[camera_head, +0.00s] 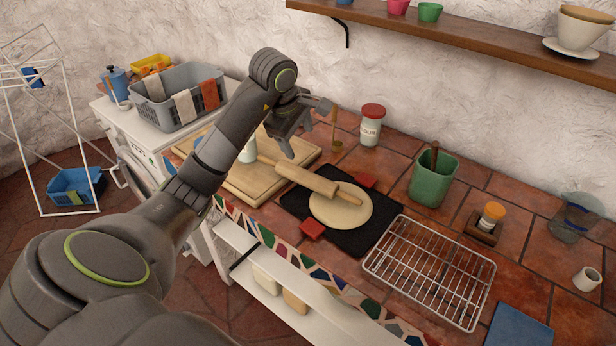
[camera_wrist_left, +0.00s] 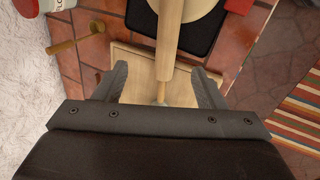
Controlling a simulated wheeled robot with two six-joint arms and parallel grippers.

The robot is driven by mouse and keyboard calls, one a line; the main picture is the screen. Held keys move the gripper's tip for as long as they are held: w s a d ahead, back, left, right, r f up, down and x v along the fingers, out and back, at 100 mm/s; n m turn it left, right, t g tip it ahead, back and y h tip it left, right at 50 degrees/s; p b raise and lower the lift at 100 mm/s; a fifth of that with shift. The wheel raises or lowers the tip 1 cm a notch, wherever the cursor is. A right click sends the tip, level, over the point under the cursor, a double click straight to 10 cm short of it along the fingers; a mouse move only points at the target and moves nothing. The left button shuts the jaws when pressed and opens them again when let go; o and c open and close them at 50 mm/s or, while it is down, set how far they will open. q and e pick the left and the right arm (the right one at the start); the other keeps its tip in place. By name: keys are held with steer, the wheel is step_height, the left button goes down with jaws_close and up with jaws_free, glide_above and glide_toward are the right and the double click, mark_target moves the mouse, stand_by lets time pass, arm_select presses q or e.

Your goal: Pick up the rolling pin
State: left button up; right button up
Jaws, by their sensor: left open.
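The wooden rolling pin (camera_head: 307,179) lies on the counter with one end over a round of pale dough (camera_head: 342,212) on a black mat (camera_head: 372,243). Its other end reaches over a wooden board (camera_head: 235,185). My left gripper (camera_head: 308,128) is open and empty above the pin's board-side end, pointing down. In the left wrist view the pin (camera_wrist_left: 168,40) runs lengthwise, and its near handle shows between the open fingers (camera_wrist_left: 160,88). Whether the fingers touch it I cannot tell; they look apart from it. My right gripper is in neither view.
A green container (camera_head: 433,180) and a wire rack (camera_head: 430,270) are to the right. A grey basket (camera_head: 178,106) stands back left.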

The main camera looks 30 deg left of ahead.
mark_target(309, 174)
arm_select(q)
steer(key=p+x, duration=0.3)
steer(key=x, duration=0.9)
steer(key=shift+s, duration=0.1)
steer(key=p+x, duration=0.1)
steer(key=x, duration=0.1)
steer(key=p+x, duration=0.1)
steer(key=shift+s+f+p, duration=0.2)
steer(key=shift+f+p, duration=0.15)
steer(key=shift+f, duration=0.05)
steer(key=shift+x, duration=0.85)
steer(key=shift+r, duration=0.1)
steer(key=c, duration=1.3)
